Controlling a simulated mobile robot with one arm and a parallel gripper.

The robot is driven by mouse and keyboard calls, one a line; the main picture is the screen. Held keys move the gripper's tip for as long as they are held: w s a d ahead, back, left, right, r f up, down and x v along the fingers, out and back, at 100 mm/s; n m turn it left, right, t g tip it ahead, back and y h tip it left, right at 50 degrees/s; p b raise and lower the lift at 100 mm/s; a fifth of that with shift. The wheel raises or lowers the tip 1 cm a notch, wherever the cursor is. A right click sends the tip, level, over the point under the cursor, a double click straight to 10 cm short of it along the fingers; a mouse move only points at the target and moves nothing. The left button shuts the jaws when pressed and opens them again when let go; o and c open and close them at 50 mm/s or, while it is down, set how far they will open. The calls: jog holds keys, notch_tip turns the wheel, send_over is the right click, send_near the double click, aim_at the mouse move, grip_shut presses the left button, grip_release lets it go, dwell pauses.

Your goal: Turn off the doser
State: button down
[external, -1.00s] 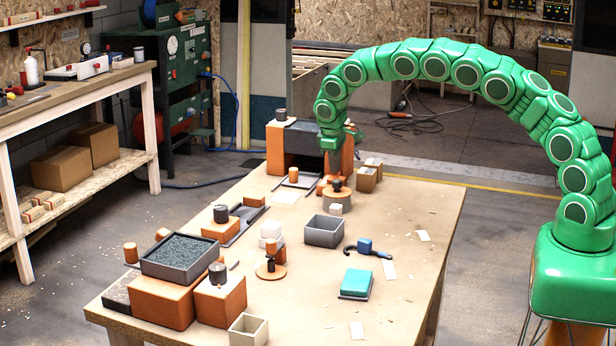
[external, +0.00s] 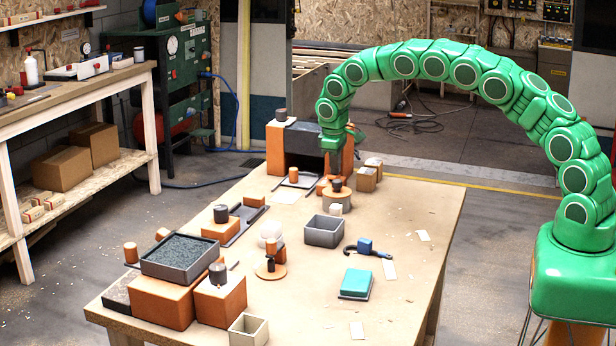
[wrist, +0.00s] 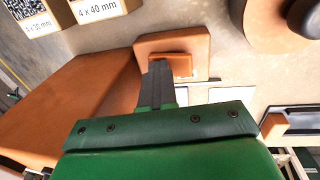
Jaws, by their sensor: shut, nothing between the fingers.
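An orange unit with a dark front (external: 281,150) stands at the far end of the table; I take it for the doser, though no label shows. An orange block with a small raised orange piece (wrist: 172,62) sits beside an orange wall in the wrist view. My gripper (wrist: 159,66) is shut and empty, its dark fingertips at the near edge of that raised piece. I cannot tell whether they touch it. In the external view my gripper (external: 334,168) points down in front of the unit, and its fingers are hard to make out.
Small labelled boxes (external: 366,179) stand just right of my gripper. A round orange base with a dark knob (external: 337,194) is close in front. A grey open bin (external: 322,231) and a grey hopper on orange blocks (external: 180,257) are nearer the camera.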

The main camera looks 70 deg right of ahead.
jog(key=shift+a+f, duration=0.15)
jog(key=shift+a, duration=0.85)
notch_tip(320, 180, up, 14)
jog(key=a, duration=0.2)
jog(key=shift+a, duration=0.15)
dwell(0.4)
jog(key=shift+w+d+h, duration=0.3)
jog(key=shift+d+h, duration=0.1)
jog(key=shift+d, duration=0.1)
jog(key=x, duration=1.3)
jog(key=shift+d+f, duration=0.1)
jog(key=shift+f, duration=0.25)
